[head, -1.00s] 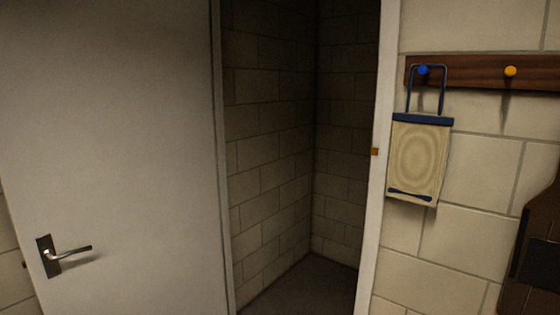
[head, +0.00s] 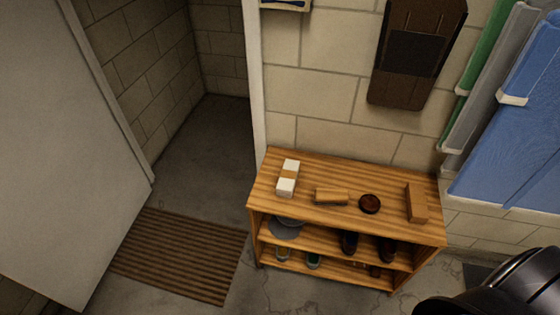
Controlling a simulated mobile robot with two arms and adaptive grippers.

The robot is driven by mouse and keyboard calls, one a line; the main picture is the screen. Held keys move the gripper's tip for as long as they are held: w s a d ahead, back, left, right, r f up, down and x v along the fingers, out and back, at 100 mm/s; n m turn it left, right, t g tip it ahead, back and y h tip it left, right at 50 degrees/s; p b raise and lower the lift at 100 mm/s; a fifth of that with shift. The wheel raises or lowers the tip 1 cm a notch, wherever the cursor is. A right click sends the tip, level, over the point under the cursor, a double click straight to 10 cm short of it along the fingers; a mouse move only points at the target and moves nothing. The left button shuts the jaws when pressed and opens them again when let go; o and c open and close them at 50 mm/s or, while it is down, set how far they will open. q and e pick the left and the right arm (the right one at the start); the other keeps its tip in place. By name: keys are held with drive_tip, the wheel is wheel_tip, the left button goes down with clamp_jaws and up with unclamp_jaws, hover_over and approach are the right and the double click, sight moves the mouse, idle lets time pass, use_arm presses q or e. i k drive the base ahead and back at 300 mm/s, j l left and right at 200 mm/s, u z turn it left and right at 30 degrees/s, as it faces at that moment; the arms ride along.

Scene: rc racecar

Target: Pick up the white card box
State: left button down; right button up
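A small white box (head: 286,186) with a tan band around its middle lies on top of the wooden shelf unit (head: 262,197), near its left end. It looks like the white card box. Neither gripper can be made out in the head view. A dark, glossy part that seems to be mine shows at the bottom right corner, well apart from the box.
Right of the box on the shelf top are a wooden brush-like block (head: 331,196), a dark round tin (head: 369,204) and an upright wooden block (head: 416,203). Shoes and bottles fill the lower shelves. A ribbed mat (head: 180,254) and open door (head: 70,150) are at left.

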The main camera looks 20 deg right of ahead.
sight(286, 184)
drive_tip(key=i+j+z, duration=0.25)
drive_tip(key=i+j, duration=0.2)
drive_tip(key=i+j+z, duration=0.3)
drive_tip(key=i+j, duration=0.25)
